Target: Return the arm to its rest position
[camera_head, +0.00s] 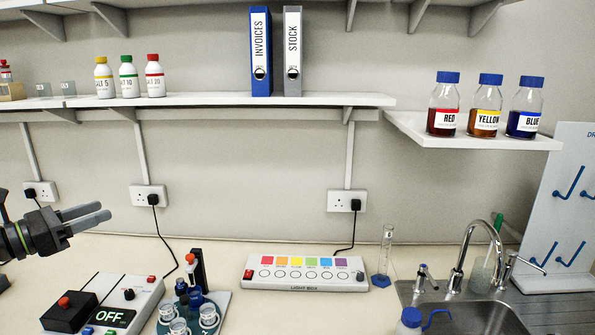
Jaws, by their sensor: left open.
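My left gripper (104,210) shows at the left edge of the head view, with its arm coming in from the left. Its two grey fingers point right and are apart with nothing between them. It is in the air in front of the wall, above the white device (128,293) with the OFF display, touching nothing. My right arm and gripper are not in view.
The light box (305,272), measuring cylinder (385,252) and sink (480,316) are further right. Shelves above hold bottles and binders. Bare bench lies behind the tray and light box.

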